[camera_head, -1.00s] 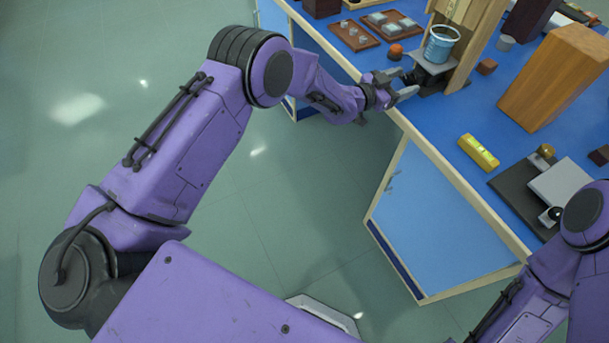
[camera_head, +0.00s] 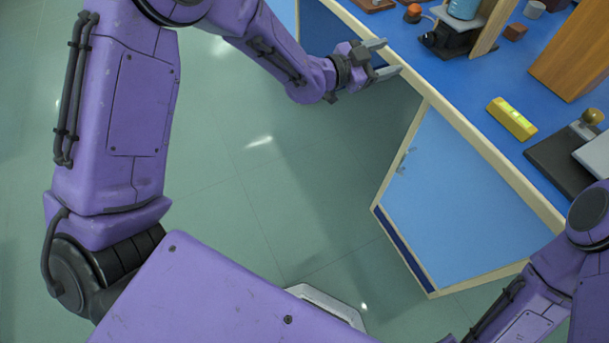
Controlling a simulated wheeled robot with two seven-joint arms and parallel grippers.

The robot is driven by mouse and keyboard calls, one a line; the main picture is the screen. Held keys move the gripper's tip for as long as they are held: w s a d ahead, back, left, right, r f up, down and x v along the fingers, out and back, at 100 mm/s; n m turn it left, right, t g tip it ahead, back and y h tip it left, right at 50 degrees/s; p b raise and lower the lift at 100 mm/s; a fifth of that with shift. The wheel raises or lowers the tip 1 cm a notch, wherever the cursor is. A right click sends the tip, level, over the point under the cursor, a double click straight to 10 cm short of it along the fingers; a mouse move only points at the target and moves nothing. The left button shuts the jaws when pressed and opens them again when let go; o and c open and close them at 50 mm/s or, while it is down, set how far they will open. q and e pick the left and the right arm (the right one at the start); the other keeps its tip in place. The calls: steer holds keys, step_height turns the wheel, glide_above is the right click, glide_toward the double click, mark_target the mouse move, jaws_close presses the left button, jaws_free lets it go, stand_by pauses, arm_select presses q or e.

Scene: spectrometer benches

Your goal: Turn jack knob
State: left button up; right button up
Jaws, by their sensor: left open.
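The jack (camera_head: 452,40) is a small dark lift stand near the front edge of the blue bench, at the top of the head view. Its dark knob (camera_head: 428,39) faces left, toward my left gripper. A blue beaker (camera_head: 463,8) stands on the jack's grey top plate, partly cut off by the frame. My left gripper (camera_head: 390,57) is open and empty at the bench's front edge, apart from the knob. My right arm shows at the lower right, but its gripper is out of view.
A wooden upright (camera_head: 494,28) stands right beside the jack. An orange-red knob-like piece (camera_head: 413,13) lies behind it. A yellow level (camera_head: 511,119) and a dark-based device (camera_head: 562,160) are farther right. Bare blue bench top lies between the jack and level.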

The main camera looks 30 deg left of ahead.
mark_target(428, 36)
arm_select(q)
steer(key=x, duration=0.3)
steer(key=r+x, duration=0.1)
steer(key=x, duration=0.6)
steer(key=shift+w+d+r+p, duration=0.1)
steer(key=shift+w+r+p, duration=0.1)
steer(key=shift+w+p, duration=0.15)
steer(key=n+p, duration=0.1)
steer(key=n, duration=0.1)
steer(key=n+p, duration=0.4)
steer(key=shift+w+r, duration=0.1)
steer(key=shift+r, duration=0.25)
steer(key=b+v, duration=0.1)
steer(key=v, duration=0.9)
steer(key=s+a+f+n+g+y+p, duration=0.3)
steer(key=s+a+f+n+y+p, duration=0.1)
steer(key=s+f, duration=0.6)
steer(key=s+a+f+n+g+y+p, duration=0.2)
steer(key=s+a+f+n+y+p, duration=0.2)
steer(key=s+f, duration=0.6)
steer(key=s+n+p, duration=0.1)
steer(key=s+p, duration=0.1)
steer(key=s, duration=0.1)
steer(key=shift+a+f+g, duration=0.15)
steer(key=shift+f+g, duration=0.1)
steer(key=shift+g, duration=0.15)
arm_select(e)
step_height(428, 36, up, 13)
arm_select(q)
steer(key=shift+s, duration=0.1)
